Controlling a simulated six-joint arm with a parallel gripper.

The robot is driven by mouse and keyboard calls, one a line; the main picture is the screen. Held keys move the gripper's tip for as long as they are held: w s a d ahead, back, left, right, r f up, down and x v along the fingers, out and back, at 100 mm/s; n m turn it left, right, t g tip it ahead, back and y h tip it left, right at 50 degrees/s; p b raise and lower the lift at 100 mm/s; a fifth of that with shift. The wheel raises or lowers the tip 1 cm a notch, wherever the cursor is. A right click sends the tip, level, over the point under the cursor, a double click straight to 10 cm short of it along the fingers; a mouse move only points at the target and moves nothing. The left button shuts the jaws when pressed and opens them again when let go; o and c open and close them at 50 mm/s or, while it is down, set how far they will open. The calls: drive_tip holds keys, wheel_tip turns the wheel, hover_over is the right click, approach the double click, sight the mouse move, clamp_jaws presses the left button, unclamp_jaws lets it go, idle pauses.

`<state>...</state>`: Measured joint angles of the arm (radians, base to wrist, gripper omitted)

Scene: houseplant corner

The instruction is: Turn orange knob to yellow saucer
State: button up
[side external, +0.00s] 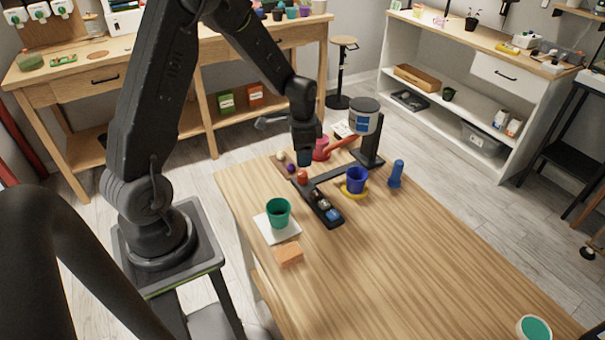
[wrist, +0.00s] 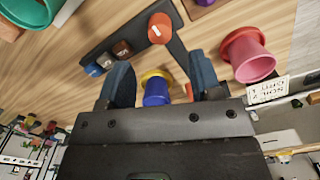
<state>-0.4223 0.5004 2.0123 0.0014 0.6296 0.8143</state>
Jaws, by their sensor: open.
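The orange knob (side external: 302,175) sits at the far end of a black base (side external: 312,190); in the wrist view the knob (wrist: 161,28) is a round orange cap with a small white mark. The yellow saucer (side external: 347,194) lies on the table right of the base, under a blue pot (side external: 357,179). In the wrist view the saucer's rim (wrist: 155,73) shows behind the blue pot (wrist: 156,92), between my fingers. My gripper (side external: 305,164) points down just above and beside the knob. In the wrist view my gripper (wrist: 161,78) is open and empty, with the knob beyond the fingertips.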

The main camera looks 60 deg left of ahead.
sight(302, 173)
wheel_tip(302, 173, down, 8)
drive_tip(key=shift+r, duration=0.15)
idle(0.3)
drive_tip(key=c, duration=0.9)
